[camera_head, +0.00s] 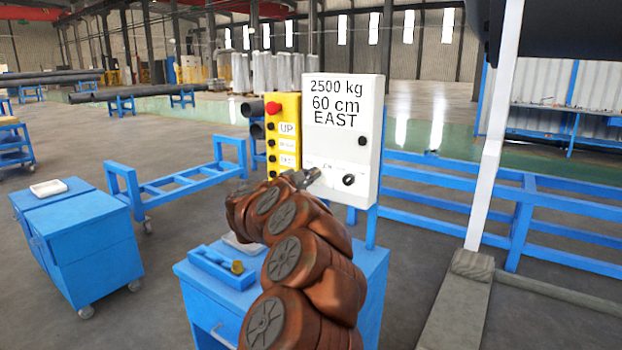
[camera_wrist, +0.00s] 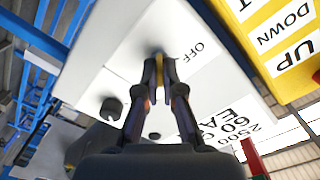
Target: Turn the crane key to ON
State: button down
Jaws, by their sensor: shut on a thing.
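The white control box (camera_head: 343,118) reads "2500 kg 60 cm EAST" and faces me. My gripper (camera_head: 308,177) reaches its lower left part. In the wrist view my gripper (camera_wrist: 163,72) has its fingers closed together on the crane key (camera_wrist: 159,54) at the panel face. The fingers hide most of the key. An "OFF" label (camera_wrist: 193,47) shows right of the fingertips; no ON label is readable. The key's exact angle cannot be told.
A black knob (camera_head: 348,180) sits right of my gripper on the box, another (camera_head: 362,141) higher up. A yellow button panel (camera_head: 283,135) with a red button stands close on the left. A blue cabinet (camera_head: 372,290) with a blue tray (camera_head: 222,268) is below my arm.

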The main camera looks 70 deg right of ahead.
jog(key=c, duration=1.3)
grip_release()
jog(key=shift+a, duration=0.1)
jog(key=v, duration=1.1)
jog(key=shift+a, duration=0.4)
